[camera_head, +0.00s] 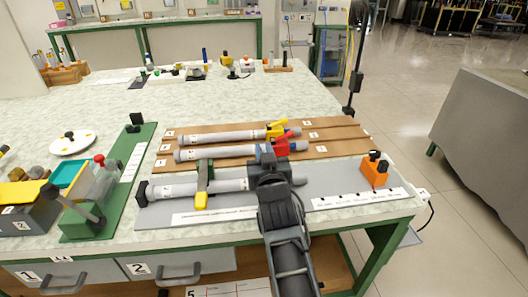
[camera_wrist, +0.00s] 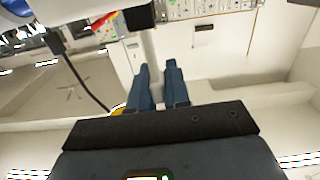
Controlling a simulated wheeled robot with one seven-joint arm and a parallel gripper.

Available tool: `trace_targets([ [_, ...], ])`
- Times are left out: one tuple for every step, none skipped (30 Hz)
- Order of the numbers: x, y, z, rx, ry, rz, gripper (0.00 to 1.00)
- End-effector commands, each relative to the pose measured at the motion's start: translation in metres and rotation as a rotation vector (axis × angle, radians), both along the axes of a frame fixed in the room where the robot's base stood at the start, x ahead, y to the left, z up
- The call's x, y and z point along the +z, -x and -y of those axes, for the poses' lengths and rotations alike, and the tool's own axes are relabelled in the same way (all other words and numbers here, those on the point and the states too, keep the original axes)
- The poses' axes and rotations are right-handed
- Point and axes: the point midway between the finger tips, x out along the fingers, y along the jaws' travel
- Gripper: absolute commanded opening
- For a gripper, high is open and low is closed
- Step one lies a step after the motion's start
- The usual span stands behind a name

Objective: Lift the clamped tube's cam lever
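A grey bar (camera_wrist: 151,48) shows beyond the gap, apparently not gripped. A yellow patch (camera_wrist: 118,108) is partly hidden beside the left finger.
Behind, a wooden rack (camera_head: 345,134) holds tubes with a yellow lever (camera_head: 277,128) and a red lever (camera_head: 280,147). An orange block (camera_head: 375,172) stands at the board's right. A green fixture (camera_head: 100,205) is at left. The table's front edge is close.

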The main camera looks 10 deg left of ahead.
Motion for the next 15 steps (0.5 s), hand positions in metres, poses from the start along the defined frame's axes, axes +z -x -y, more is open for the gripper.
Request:
trace_targets([
  [-0.001, 0.001, -0.002, 0.003, 0.001, -0.002, 0.20],
  [-0.001, 0.001, -0.002, 0.003, 0.001, -0.002, 0.23],
  [-0.001, 0.001, -0.002, 0.003, 0.001, -0.002, 0.23],
  [-0.001, 0.001, -0.001, 0.003, 0.001, -0.002, 0.23],
  [-0.001, 0.001, -0.001, 0.002, 0.001, -0.002, 0.23],
  [-0.001, 0.001, -0.001, 0.002, 0.001, -0.002, 0.23],
  [-0.001, 0.001, -0.001, 0.002, 0.000, -0.001, 0.23],
  [-0.001, 0.001, -0.001, 0.002, 0.000, -0.001, 0.23],
  [-0.001, 0.001, -0.001, 0.002, 0.000, -0.001, 0.23],
  [-0.001, 0.002, -0.001, 0.002, 0.000, -0.001, 0.23],
  [-0.002, 0.003, 0.000, 0.002, 0.001, -0.002, 0.23],
  [-0.002, 0.006, 0.000, 0.003, 0.000, -0.001, 0.23],
  [-0.002, 0.008, 0.001, 0.003, 0.000, -0.001, 0.23],
  [-0.002, 0.011, 0.001, 0.003, 0.000, -0.001, 0.23],
  [-0.002, 0.016, 0.003, 0.004, 0.000, -0.001, 0.23],
])
